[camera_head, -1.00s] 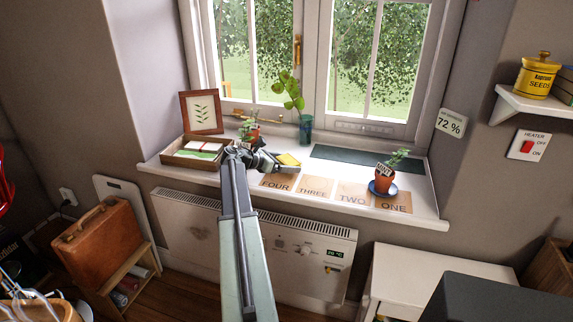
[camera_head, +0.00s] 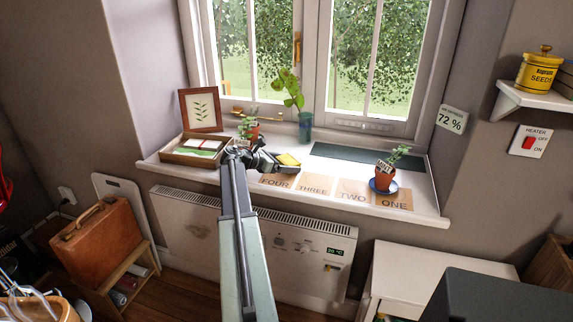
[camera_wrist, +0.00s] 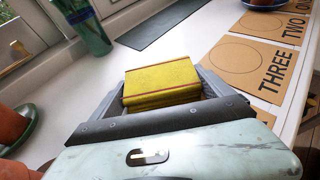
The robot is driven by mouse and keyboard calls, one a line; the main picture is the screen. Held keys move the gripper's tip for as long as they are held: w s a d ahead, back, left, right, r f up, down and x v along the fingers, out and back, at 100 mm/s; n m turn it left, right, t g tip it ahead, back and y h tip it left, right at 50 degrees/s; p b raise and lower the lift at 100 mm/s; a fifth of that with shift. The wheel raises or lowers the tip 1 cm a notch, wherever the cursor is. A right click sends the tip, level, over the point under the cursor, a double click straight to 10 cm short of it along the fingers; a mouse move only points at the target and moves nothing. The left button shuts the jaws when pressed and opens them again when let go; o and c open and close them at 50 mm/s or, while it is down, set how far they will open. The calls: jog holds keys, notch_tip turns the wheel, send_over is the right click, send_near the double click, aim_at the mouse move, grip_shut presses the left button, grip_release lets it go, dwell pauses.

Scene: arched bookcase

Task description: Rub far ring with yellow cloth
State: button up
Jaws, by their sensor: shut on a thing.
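My gripper (camera_head: 276,162) is over the left part of the white windowsill (camera_head: 428,210), shut on the folded yellow cloth (camera_head: 289,159). In the wrist view the cloth (camera_wrist: 163,80) is a thick yellow pad with dark red lines, between the jaws (camera_wrist: 165,92). Brown cards marked FOUR (camera_head: 274,181), THREE (camera_head: 314,184), TWO (camera_head: 353,190) and ONE (camera_head: 394,200) lie along the sill's front. A circle outline shows on the THREE card (camera_wrist: 238,52) in the wrist view. Which ring is the far one, I cannot tell. Whether the cloth touches the sill is unclear.
A potted plant on a blue saucer (camera_head: 383,186) stands by card ONE. A blue-green glass with a sprig (camera_head: 305,126) stands behind my gripper. Another potted plant (camera_head: 249,128), a wooden tray (camera_head: 190,153) and a frame (camera_head: 201,110) are left. A dark mat (camera_head: 350,158) lies at the back.

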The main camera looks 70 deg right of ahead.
aim_at(284, 157)
jog(key=shift+w+d+r, duration=0.1)
jog(key=shift+w+d, duration=0.05)
jog(key=shift+d, duration=1.9)
jog(key=shift+d, duration=0.1)
jog(key=shift+w+d, duration=0.1)
jog(key=shift+d, duration=1.85)
jog(key=shift+f, duration=0.25)
jog(key=shift+f+b, duration=0.1)
jog(key=shift+b, duration=0.2)
jog(key=shift+a, duration=0.1)
